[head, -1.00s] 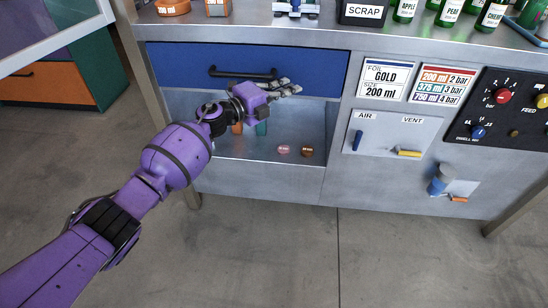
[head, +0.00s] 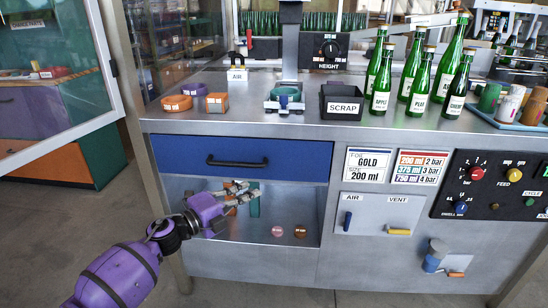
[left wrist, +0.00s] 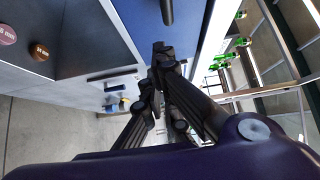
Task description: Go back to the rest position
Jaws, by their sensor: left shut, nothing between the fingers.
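My left gripper (head: 241,193) is in front of the open compartment below the blue drawer (head: 240,158) in the head view, its fingers reaching to the right. Its fingers are together and empty. In the left wrist view the dark fingers (left wrist: 160,60) also show, with the blue drawer front (left wrist: 95,35) behind them. The drawer looks closed, its black handle (head: 238,161) clear of the gripper. My right gripper is not in view.
The compartment holds a pink disc (head: 277,231) and a brown disc (head: 300,231). Control panels (head: 493,185) are to the right. On the worktop stand green bottles (head: 420,83), a scrap bin (head: 344,104) and orange pieces (head: 177,103). The floor in front is clear.

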